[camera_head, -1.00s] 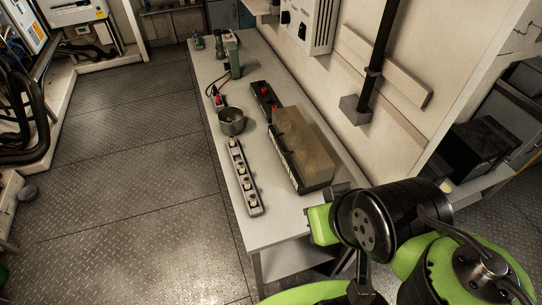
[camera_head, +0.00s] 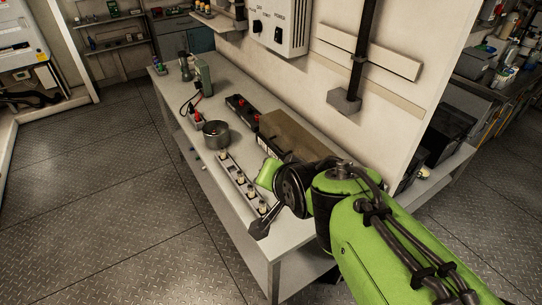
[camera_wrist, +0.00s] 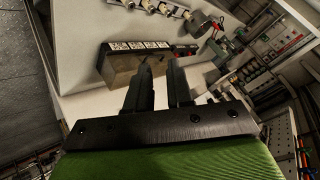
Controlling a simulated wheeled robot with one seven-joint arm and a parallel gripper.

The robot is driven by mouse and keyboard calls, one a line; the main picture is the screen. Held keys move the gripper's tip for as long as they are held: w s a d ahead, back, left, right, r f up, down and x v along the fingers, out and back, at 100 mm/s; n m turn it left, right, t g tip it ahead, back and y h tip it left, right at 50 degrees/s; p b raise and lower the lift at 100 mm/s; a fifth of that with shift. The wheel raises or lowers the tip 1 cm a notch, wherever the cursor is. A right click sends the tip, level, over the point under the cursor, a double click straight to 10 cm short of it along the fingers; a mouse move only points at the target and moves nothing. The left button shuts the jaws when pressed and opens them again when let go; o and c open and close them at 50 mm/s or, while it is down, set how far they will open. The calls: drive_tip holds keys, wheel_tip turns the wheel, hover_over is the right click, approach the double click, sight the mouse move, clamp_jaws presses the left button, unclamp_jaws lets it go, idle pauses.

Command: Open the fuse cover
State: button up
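The fuse cover (camera_head: 302,140) is the brownish, see-through-looking lid on a long dark box on the bench. It appears closed. In the head view my arm hides its near end. In the wrist view the cover (camera_wrist: 122,72) lies beyond my fingers, with a row of white labels along its dark edge. My gripper (camera_wrist: 159,70) shows two black fingers with a clear gap between them. It is open and empty. The fingers overlap the cover in the picture; I cannot tell whether they touch it.
A strip with several pale knobs (camera_head: 240,180) lies along the bench's front edge. A metal pot (camera_head: 216,134), a black box with red knobs (camera_head: 242,110) and a green device (camera_head: 204,76) stand farther back. A wall cabinet (camera_head: 281,25) and dark pipe (camera_head: 362,50) are above.

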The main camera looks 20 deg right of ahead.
drive_tip(key=w+d+f+m+t+b, duration=0.3)
drive_tip(key=w+d+f+m+b, duration=0.1)
drive_tip(key=w+f+m+b, duration=0.45)
drive_tip(key=m+t+h+b, duration=0.25)
drive_tip(key=m+b, duration=0.25)
drive_tip(key=m, duration=0.4)
approach(276, 148)
drive_tip(key=shift+t+y, duration=0.25)
drive_tip(key=shift+y, duration=0.3)
drive_tip(key=x, duration=0.3)
drive_tip(key=b+x, duration=0.1)
drive_tip(key=x, duration=0.3)
drive_tip(key=b+x, duration=0.1)
drive_tip(key=x, duration=0.3)
drive_tip(key=shift+d+f, duration=0.2)
drive_tip(key=shift+d, duration=0.15)
clamp_jaws()
